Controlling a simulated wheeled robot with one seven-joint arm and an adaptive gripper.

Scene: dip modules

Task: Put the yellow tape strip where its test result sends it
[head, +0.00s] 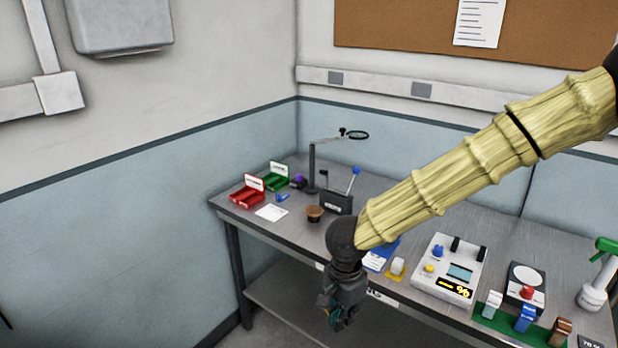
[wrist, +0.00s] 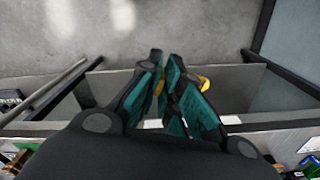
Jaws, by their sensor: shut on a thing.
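My gripper (head: 340,318) hangs in front of the table's front edge, pointing down. The wrist view shows its teal-padded fingers (wrist: 168,66) closed, with yellow ends of the tape strip (wrist: 204,84) showing at them. Most of the strip is hidden by the fingers. A white tester (head: 448,268) with a blue and a yellow knob, a bluish screen and lit yellow characters stands on the right half of the table. I cannot read its display surely. A red bin (head: 246,197) and a green bin (head: 273,178), each with a white label, stand at the far left.
The grey table (head: 290,232) has a brown bowl (head: 314,213), a black box (head: 336,203) with a blue-topped lever, a magnifier stand (head: 312,165) and a white paper (head: 271,213). To the right are a green rack (head: 545,336) and a white-and-green bottle (head: 592,295).

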